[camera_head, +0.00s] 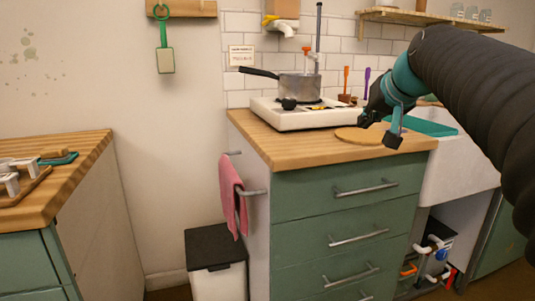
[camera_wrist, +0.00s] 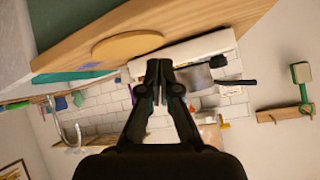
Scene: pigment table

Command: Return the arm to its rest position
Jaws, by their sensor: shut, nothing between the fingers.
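My gripper (camera_head: 385,112) is at the end of my black arm, at the right of the head view, in front of the wooden counter (camera_head: 283,148). In the wrist view my gripper (camera_wrist: 159,68) shows with its two fingertips together and nothing between them. A round wooden board (camera_head: 362,134) lies on the counter behind the gripper; it also shows in the wrist view (camera_wrist: 127,46). The wrist view is turned so that the counter lies across the top.
A white stove (camera_head: 290,119) bears a grey pot (camera_head: 299,88) with a long black handle. A pink towel (camera_head: 231,195) hangs at the counter's left side. A lidded bin (camera_head: 216,260) stands below.

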